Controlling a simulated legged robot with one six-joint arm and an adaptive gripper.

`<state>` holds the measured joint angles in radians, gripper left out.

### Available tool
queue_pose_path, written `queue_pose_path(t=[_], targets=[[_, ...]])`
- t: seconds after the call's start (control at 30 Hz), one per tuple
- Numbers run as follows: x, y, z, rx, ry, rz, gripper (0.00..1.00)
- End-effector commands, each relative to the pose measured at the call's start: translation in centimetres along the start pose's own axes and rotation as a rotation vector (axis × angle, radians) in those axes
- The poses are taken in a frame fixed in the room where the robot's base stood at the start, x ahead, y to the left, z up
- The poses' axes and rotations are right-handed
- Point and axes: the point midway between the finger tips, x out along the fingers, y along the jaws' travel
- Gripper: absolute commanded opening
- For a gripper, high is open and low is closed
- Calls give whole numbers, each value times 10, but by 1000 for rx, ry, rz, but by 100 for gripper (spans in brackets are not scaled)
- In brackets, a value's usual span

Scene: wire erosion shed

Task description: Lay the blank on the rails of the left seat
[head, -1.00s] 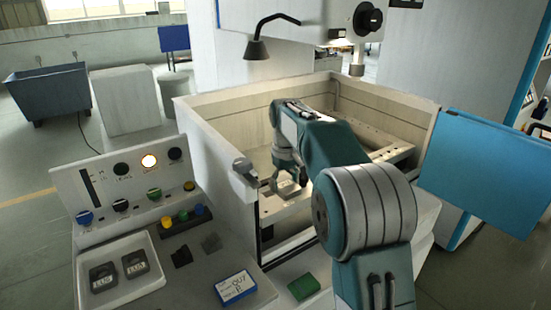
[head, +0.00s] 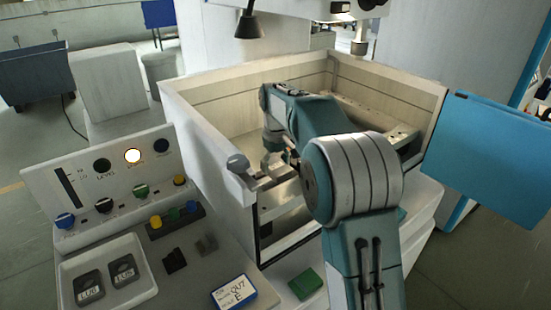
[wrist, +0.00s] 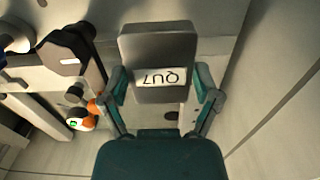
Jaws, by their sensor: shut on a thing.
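The blank, a grey rectangular block (wrist: 159,50) with a white lettered label, fills the upper middle of the wrist view. My gripper (wrist: 160,84) is shut on it, with one teal finger at each side. In the head view my gripper (head: 272,160) hangs inside the open machine tank (head: 215,108), near its front left corner. I cannot clearly make out the blank there. A pale metal bar (head: 283,196) runs across the tank front below the gripper. My arm hides part of the tank. I cannot tell which rails are the left seat's.
The control panel (head: 100,180) and a white tray (head: 128,288) with two dark labelled blocks stand at left. A blue-edged box (head: 232,292) and a green block (head: 306,284) lie in front. A drilled rail (head: 385,122) lies at the tank's right. A lamp (head: 249,25) hangs above.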

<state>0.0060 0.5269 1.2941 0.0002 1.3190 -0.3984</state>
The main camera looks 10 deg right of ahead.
Motion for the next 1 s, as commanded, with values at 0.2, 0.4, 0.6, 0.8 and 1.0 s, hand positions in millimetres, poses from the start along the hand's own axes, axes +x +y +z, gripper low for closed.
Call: queue_pose_path(t=[0.2, 0.4, 0.6, 0.8, 1.0], targets=[[16, 0, 0, 0, 2, 1, 19], [31, 0, 0, 0, 2, 1, 19], [44, 0, 0, 0, 2, 1, 19], [48, 0, 0, 0, 3, 1, 19], [48, 0, 0, 0, 3, 1, 19]])
